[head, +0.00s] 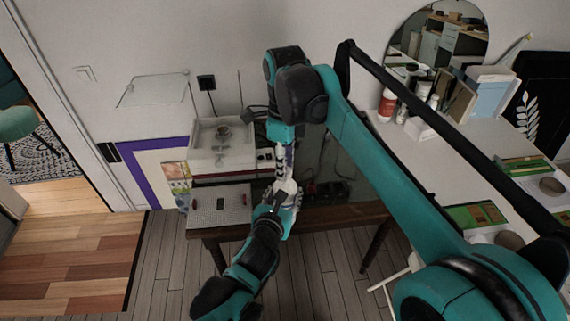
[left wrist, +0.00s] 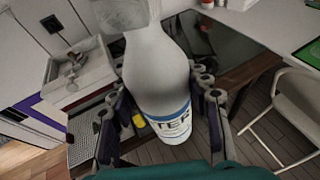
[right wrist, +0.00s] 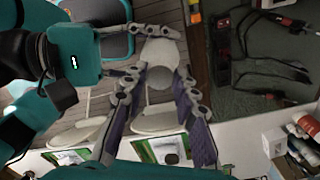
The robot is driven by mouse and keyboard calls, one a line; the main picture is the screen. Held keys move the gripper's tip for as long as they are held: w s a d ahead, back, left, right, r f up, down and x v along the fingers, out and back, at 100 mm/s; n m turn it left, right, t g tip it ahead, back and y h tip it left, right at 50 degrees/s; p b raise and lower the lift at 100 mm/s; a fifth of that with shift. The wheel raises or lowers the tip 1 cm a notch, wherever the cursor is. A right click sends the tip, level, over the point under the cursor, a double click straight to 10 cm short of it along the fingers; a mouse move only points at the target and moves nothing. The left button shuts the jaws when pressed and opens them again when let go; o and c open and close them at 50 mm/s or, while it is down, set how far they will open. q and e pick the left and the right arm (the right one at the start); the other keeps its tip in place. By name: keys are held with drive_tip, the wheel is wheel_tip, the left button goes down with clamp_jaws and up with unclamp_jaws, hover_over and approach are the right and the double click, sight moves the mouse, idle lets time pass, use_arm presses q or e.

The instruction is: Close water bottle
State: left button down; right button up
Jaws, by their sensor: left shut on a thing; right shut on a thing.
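The white water bottle (left wrist: 155,70), with a blue-and-white label reading "TER", stands between the fingers of my left gripper (left wrist: 170,100). That gripper is shut on its body. In the head view the bottle is mostly hidden by my grippers. My right gripper (right wrist: 160,82) comes down from above, shut on a small round grey cap (right wrist: 160,77). The pale bottle top (right wrist: 160,52) shows just beyond it in the right wrist view. Cap and bottle top look close together; I cannot tell whether the cap is seated.
A dark wooden table (head: 320,213) stands below the grippers, with a perforated metal case (head: 219,205) and a white box (head: 222,150) at its left. A white counter (head: 440,145) with bottles and books is at the right. A white chair (left wrist: 285,115) stands beside the table.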

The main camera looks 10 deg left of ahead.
drive_tip(key=m, duration=0.7)
drive_tip(key=shift+m, duration=0.3)
drive_tip(key=o, duration=0.7)
drive_tip(key=shift+r, duration=2.25)
drive_tip(key=shift+c, duration=0.3)
